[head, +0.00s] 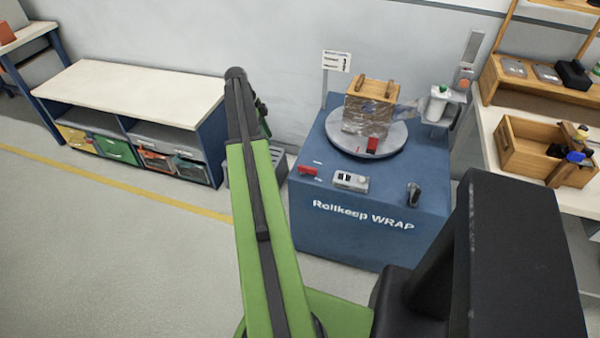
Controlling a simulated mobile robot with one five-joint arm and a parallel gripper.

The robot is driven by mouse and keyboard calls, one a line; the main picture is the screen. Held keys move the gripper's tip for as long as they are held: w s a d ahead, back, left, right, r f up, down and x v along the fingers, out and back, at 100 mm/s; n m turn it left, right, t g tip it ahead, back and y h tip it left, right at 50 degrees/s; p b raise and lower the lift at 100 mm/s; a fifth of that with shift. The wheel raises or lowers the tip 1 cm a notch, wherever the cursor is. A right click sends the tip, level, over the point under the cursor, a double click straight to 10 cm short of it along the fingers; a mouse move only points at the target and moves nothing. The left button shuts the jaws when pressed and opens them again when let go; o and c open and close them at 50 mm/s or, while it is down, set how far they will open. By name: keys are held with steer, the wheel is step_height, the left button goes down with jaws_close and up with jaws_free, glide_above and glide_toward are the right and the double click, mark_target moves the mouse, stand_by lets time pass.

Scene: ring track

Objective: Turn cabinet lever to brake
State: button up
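A blue cabinet marked "Rollkeep WRAP" (330,236) stands right of my green arm. A small red lever (307,170) sits at the left of its top, near the front edge. Small white labels (318,162) lie beside the lever, too small to read. A grey control box (351,181) and a dark upright handle (413,194) are also on the top. My gripper (263,116) shows only partly behind my arm's upper end, left of the cabinet and apart from the lever. Its fingers are too hidden to tell open from shut.
A grey turntable (395,141) on the cabinet carries a wrapped wooden crate (371,108). A film post (440,105) stands at the right. A grey bin (277,160) is left of the cabinet. A low shelf bench (140,90) stands further left. Floor in front is clear.

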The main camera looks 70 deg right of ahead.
steer(key=s+d+m, duration=0.4)
steer(key=s+d, duration=0.1)
steer(key=s, duration=0.1)
steer(key=b, duration=1.6)
glide_toward(304, 166)
steer(key=shift+g, duration=0.3)
steer(key=x, duration=0.8)
steer(key=shift+w+f, duration=0.2)
steer(key=shift+f, duration=0.25)
steer(key=shift+s+f, duration=0.25)
steer(key=shift+f, duration=0.05)
steer(key=shift+r, duration=0.1)
jaws_close()
